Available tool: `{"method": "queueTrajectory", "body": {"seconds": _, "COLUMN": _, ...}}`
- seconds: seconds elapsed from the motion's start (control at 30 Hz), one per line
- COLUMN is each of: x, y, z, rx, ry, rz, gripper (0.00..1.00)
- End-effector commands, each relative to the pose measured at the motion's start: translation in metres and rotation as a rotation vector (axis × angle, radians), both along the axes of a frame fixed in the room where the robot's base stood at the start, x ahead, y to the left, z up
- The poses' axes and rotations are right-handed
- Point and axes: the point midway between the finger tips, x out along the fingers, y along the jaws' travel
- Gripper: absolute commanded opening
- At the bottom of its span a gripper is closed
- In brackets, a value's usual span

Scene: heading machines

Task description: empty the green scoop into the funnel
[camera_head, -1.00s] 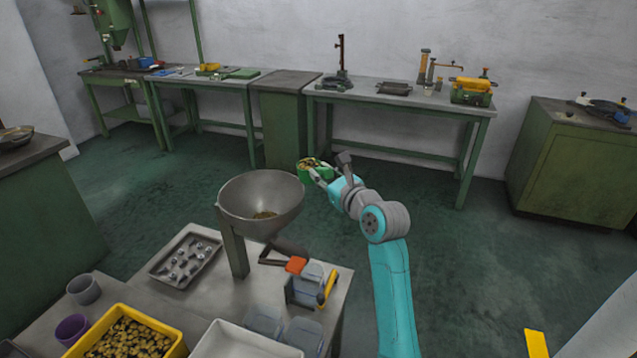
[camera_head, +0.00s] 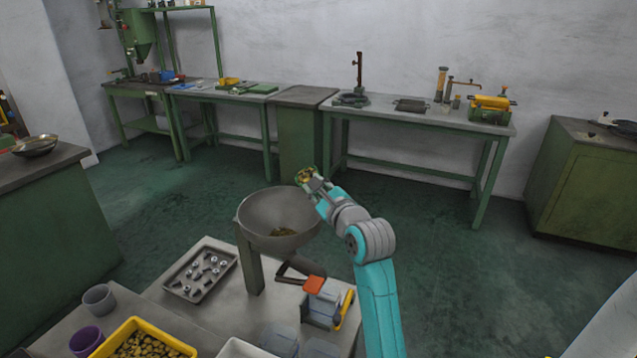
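The green scoop (camera_head: 305,174) shows small above the far right rim of the funnel, with yellowish pieces visible in it. My gripper (camera_head: 315,183) is shut on the scoop, and my teal and grey arm reaches up to it from the lower right. The scoop looks tilted, but its exact angle is hard to tell.
A grey tray of metal parts (camera_head: 200,273) lies left of the funnel post. A yellow bin (camera_head: 140,326) of brassy pieces, a purple cup (camera_head: 86,341) and a grey cup (camera_head: 99,299) stand at lower left. A device with an orange part (camera_head: 314,285) sits below the funnel.

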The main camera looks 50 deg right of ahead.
Motion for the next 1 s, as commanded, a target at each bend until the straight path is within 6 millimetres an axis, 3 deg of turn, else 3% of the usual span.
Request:
{"method": "queueTrajectory", "body": {"seconds": 0.6, "x": 0.011, "y": 0.024, "z": -0.019, "rx": -0.715, "ry": 0.331, "rz": 0.001, "gripper": 0.0}}
{"method": "queueTrajectory", "body": {"seconds": 1.0, "x": 0.014, "y": 0.031, "z": -0.03, "rx": -0.936, "ry": 0.432, "rz": -0.001, "gripper": 0.0}}
